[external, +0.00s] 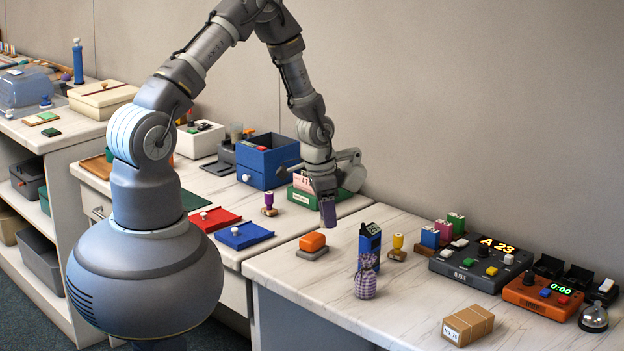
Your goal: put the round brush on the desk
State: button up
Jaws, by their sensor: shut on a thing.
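My gripper (327,193) points down over the left part of the right-hand marble-topped desk (400,303), close to the seam with the surface behind it. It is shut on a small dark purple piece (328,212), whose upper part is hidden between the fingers. I cannot tell whether this piece is the round brush, or whether its lower end touches the surface. No other thing shows clearly as a round brush.
An orange-topped grey block (312,243), a blue radio (369,245), a checked pouch (366,280) and a yellow-handled stamp (397,245) stand close by. A dark console (480,265) is at right. The desk's front left is clear. A blue box (267,162) stands behind.

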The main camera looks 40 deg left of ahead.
jog(key=shift+s, duration=0.5)
